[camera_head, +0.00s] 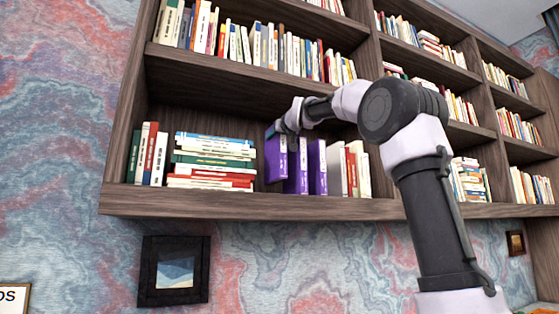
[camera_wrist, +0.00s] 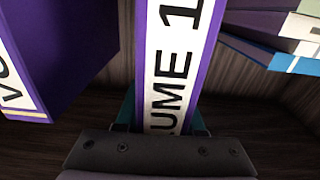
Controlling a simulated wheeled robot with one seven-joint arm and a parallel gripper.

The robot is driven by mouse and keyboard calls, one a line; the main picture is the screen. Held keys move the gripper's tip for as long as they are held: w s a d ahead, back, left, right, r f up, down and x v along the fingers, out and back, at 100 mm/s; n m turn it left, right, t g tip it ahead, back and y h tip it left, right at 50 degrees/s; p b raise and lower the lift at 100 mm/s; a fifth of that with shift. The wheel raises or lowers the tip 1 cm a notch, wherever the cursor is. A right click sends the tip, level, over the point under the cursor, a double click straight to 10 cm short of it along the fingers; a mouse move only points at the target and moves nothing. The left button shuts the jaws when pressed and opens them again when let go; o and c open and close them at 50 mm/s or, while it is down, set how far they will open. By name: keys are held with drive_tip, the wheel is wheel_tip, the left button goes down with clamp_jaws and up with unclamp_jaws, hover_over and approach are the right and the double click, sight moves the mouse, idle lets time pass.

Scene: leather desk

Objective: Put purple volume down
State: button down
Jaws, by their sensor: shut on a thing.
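A purple volume (camera_head: 275,160) with a white spine label is held by my gripper (camera_head: 286,128) at the lower shelf (camera_head: 250,203). In the wrist view its spine (camera_wrist: 190,40) reads "UME 1", and my gripper (camera_wrist: 162,122) is shut on it with a finger on each side. The volume looks roughly upright. Its lower edge shows a little higher than those of the neighbours; I cannot tell whether it touches the shelf board. Two more purple volumes (camera_head: 297,168) (camera_head: 317,167) stand just to its right. One also shows at the left of the wrist view (camera_wrist: 70,50).
A flat stack of books (camera_head: 212,162) lies left of the held volume, with a narrow gap between. Upright books (camera_head: 148,155) stand at the far left, and white and red books (camera_head: 352,168) stand right of the purple ones. The upper shelf (camera_head: 220,65) overhangs this compartment.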

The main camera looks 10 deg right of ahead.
sight(283, 144)
drive_tip(key=shift+f, duration=2.7)
drive_tip(key=c, duration=0.5)
unclamp_jaws()
drive_tip(key=s, duration=0.4)
drive_tip(key=s+d, duration=0.1)
drive_tip(key=s, duration=0.3)
drive_tip(key=s+d, duration=0.1)
drive_tip(key=s, duration=0.3)
drive_tip(key=shift+d, duration=0.2)
drive_tip(key=s+d+f+m+g, duration=0.1)
drive_tip(key=s+f+m+g, duration=0.1)
drive_tip(key=s+f, duration=0.7)
drive_tip(key=s+d+f+m+g+h, duration=0.1)
drive_tip(key=s+f+g, duration=0.4)
drive_tip(key=s+f, duration=0.5)
drive_tip(key=s+d+f+m+g, duration=0.1)
drive_tip(key=s+f+m+g, duration=0.2)
drive_tip(key=s+f, duration=0.6)
drive_tip(key=shift+s+d+f+g, duration=0.1)
drive_tip(key=shift+f+g, duration=0.05)
drive_tip(key=shift+f, duration=2.8)
drive_tip(key=shift+s+d+f+g, duration=0.1)
drive_tip(key=shift+f+g, duration=0.05)
drive_tip(key=shift+f, duration=2.8)
